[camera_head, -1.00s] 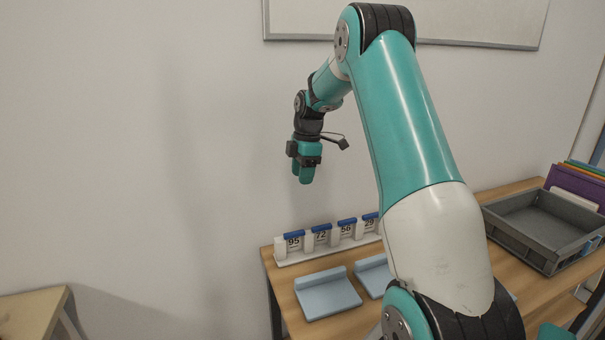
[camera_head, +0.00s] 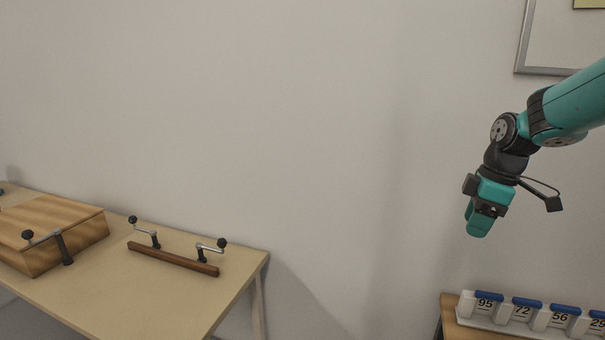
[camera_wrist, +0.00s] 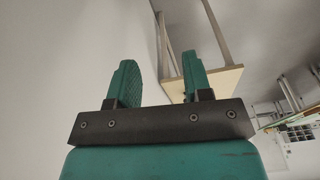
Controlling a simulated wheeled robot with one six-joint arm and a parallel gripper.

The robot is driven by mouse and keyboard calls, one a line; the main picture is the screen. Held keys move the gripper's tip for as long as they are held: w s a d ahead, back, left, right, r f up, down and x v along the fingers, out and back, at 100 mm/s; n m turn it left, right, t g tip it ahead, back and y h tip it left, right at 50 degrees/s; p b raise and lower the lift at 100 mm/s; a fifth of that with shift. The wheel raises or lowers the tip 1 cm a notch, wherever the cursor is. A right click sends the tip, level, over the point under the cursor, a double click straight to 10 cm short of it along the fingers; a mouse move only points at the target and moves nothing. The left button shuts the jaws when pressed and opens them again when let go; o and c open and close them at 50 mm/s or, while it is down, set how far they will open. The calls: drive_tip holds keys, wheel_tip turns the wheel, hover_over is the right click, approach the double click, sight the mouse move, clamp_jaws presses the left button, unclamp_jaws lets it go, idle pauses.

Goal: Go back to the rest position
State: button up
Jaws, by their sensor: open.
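My gripper (camera_head: 478,222) hangs at the right of the head view, in the air in front of the wall, above and apart from the numbered blocks on the right table. In the wrist view my gripper (camera_wrist: 158,80) shows two green fingers standing apart with nothing between them. The jaws are open and empty. My upper arm runs out of the head view at the right edge.
A pale table (camera_head: 170,290) at the left holds a wooden box (camera_head: 60,235) and a wooden bar with crank handles (camera_head: 172,258). At the lower right, a rack of numbered blocks (camera_head: 520,312) stands on another table (camera_head: 455,330). Bare floor and wall lie between the tables.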

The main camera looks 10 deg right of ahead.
drive_tip(key=s+a+r+m, duration=0.1)
drive_tip(key=s+a, duration=0.2)
drive_tip(key=a, duration=0.3)
drive_tip(key=s+a+r, duration=0.2)
drive_tip(key=s+a, duration=0.1)
drive_tip(key=a, duration=0.3)
drive_tip(key=s+a+m+y, duration=0.1)
drive_tip(key=s+a, duration=0.5)
drive_tip(key=s, duration=0.4)
drive_tip(key=s+a+m+g+y, duration=0.1)
drive_tip(key=s+a+m, duration=0.1)
drive_tip(key=s+a, duration=0.5)
drive_tip(key=s, duration=0.3)
drive_tip(key=shift+f, duration=0.2)
drive_tip(key=shift+a, duration=0.15)
